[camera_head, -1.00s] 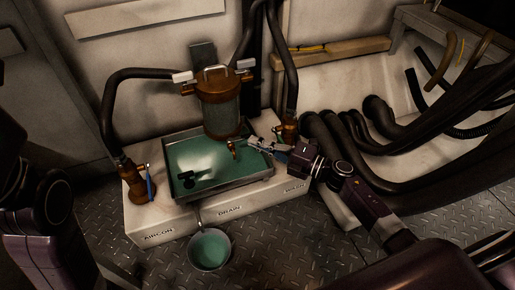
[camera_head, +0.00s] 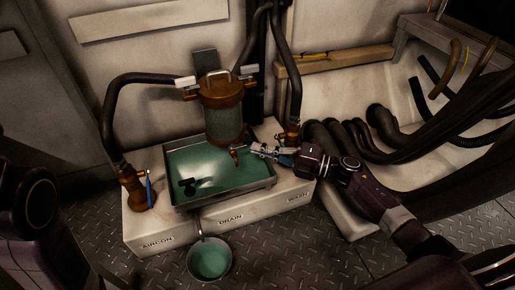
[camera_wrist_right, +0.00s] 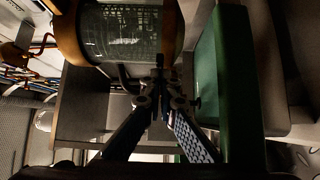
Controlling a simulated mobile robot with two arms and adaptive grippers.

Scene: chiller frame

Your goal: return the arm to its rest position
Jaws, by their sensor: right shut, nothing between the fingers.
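My right gripper (camera_head: 258,148) is shut and empty, just right of the small spout (camera_head: 236,156) under the copper-and-glass strainer (camera_head: 222,110). In the right wrist view its fingertips (camera_wrist_right: 160,88) meet below the strainer's glass cylinder (camera_wrist_right: 122,35); I cannot tell whether they touch anything. My right arm (camera_head: 370,195) comes in from the lower right. My left arm (camera_head: 35,225) shows at the left edge, but its gripper is not in view.
A tray (camera_head: 265,184) of green liquid sits on the white base (camera_head: 235,225) under the strainer. A round pan (camera_head: 211,277) with green liquid is on the floor in front. Valves with hoses (camera_head: 135,195) flank the strainer. Thick black hoses (camera_head: 385,130) lie at right.

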